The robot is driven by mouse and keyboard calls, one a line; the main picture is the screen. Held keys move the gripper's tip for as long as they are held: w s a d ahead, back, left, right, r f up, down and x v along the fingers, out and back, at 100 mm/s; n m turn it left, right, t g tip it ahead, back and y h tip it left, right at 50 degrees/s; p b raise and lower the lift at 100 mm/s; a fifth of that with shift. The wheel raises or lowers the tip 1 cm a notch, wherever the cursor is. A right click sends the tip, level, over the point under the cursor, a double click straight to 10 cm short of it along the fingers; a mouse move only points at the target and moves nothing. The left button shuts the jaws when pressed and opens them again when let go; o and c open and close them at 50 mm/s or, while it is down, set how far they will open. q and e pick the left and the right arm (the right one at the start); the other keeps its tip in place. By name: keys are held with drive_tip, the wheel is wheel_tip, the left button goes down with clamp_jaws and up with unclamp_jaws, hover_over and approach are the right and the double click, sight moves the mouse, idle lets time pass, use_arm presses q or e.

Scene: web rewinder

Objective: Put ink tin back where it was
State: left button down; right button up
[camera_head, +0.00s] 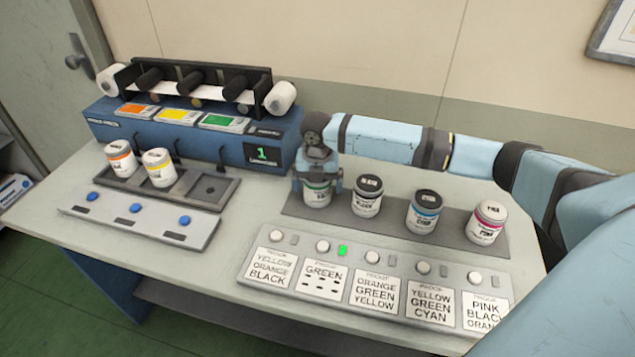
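The ink tin with a green label (317,194) is at the left end of the dark strip (400,222) on the right half of the table. It looks upright and seems to rest on the strip. My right gripper (318,183) is over it from above, one finger on each side. The gripper hides the tin's lid, and I cannot tell whether the fingers press on it. A black-lidded tin (367,196), a cyan tin (424,212) and a pink tin (487,223) stand in a row to its right. My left gripper is not in view.
An orange tin (121,158) and a yellow tin (159,167) stand in a dark tray (225,188), whose right slot is empty. Behind is the blue rewinder (190,135), its display reading 1. In front of the strip, the proof panel (375,270) has a lit green light near GREEN.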

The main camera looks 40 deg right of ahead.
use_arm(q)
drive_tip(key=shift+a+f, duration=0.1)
use_arm(e)
drive_tip(key=shift+r, duration=0.4)
wheel_tip(320, 180, up, 11)
drive_tip(key=shift+f+p, duration=0.2)
drive_tip(key=shift+p, duration=0.35)
drive_tip(key=shift+r, duration=0.45)
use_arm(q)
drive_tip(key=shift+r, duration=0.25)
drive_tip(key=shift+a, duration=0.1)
